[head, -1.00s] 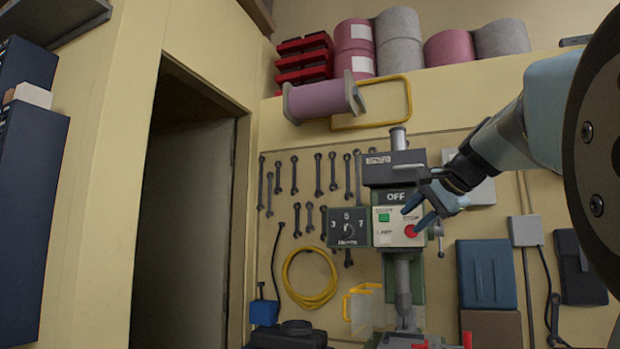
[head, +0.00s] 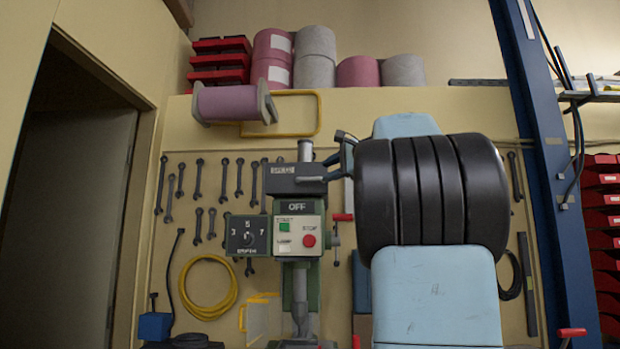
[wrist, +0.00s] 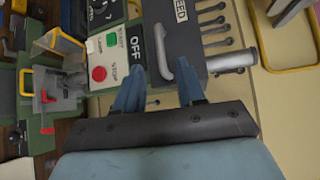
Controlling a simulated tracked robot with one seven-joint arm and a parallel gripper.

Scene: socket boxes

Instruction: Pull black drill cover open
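The black drill cover (head: 283,180) is the dark box on top of the green drill press (head: 313,275), above the OFF label, and it looks closed. In the wrist view the cover (wrist: 208,50) carries a SPEED label and a grey bar handle (wrist: 165,45). My gripper (head: 340,150) is at the cover's right side in the head view, partly hidden by my arm. In the wrist view my gripper's (wrist: 157,75) two blue fingers are spread with an empty gap.
The red stop button (head: 309,240) and green start button (head: 285,227) are just below the cover. A clear guard with yellow edges (head: 258,318) stands lower left. Wrenches hang on the wall behind. A blue post (head: 545,150) rises at the right.

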